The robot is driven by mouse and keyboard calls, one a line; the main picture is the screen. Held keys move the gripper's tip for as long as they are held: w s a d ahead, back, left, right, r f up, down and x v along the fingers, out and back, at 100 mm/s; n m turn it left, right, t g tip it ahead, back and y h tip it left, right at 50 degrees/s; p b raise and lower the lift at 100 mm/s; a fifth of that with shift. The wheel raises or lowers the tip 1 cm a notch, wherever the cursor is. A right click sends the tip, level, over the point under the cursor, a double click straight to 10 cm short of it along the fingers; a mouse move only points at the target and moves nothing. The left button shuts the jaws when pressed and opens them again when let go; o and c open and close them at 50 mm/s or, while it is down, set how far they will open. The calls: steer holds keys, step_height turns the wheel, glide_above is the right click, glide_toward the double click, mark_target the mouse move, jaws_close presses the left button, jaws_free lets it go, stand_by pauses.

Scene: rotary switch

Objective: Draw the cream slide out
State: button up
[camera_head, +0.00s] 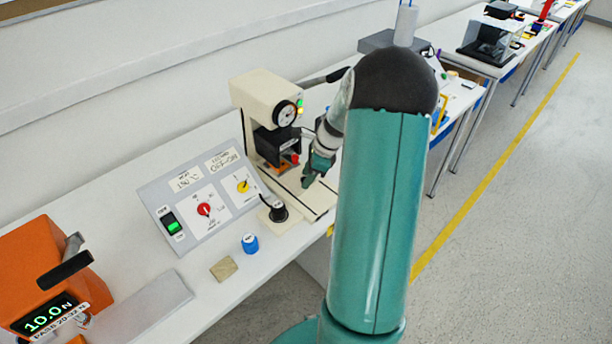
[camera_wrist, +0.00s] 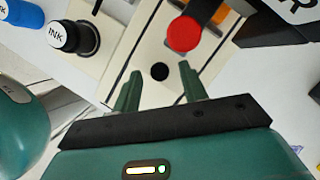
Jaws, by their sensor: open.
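The cream slide (camera_head: 313,197) is a flat strip between two dark lines on the base of the cream press (camera_head: 258,92). In the wrist view the slide (camera_wrist: 147,52) carries a round black spot (camera_wrist: 159,72); I cannot tell whether it is a knob or a hole. My gripper (camera_head: 308,182) is open over the slide's front part. In the wrist view my gripper (camera_wrist: 160,70) has its fingers apart, one either side of the black spot, with nothing visibly held. A red round knob (camera_wrist: 184,33) shows just beyond the fingers.
An ink pot with a black cap (camera_head: 278,212) stands left of the slide. A blue capped bottle (camera_head: 250,243) and a wooden block (camera_head: 223,268) lie further forward. A grey control panel (camera_head: 205,205) is to the left. The press lever (camera_head: 325,77) sticks out to the right.

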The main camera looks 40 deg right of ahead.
steer(key=shift+w+a+f, duration=0.1)
steer(key=shift+a+f, duration=0.05)
steer(key=shift+f, duration=0.2)
jaws_close()
steer(key=s, duration=1.3)
jaws_free()
steer(key=shift+s, duration=0.15)
steer(key=shift+w, duration=0.2)
steer(key=v, duration=1.4)
steer(key=shift+f, duration=0.15)
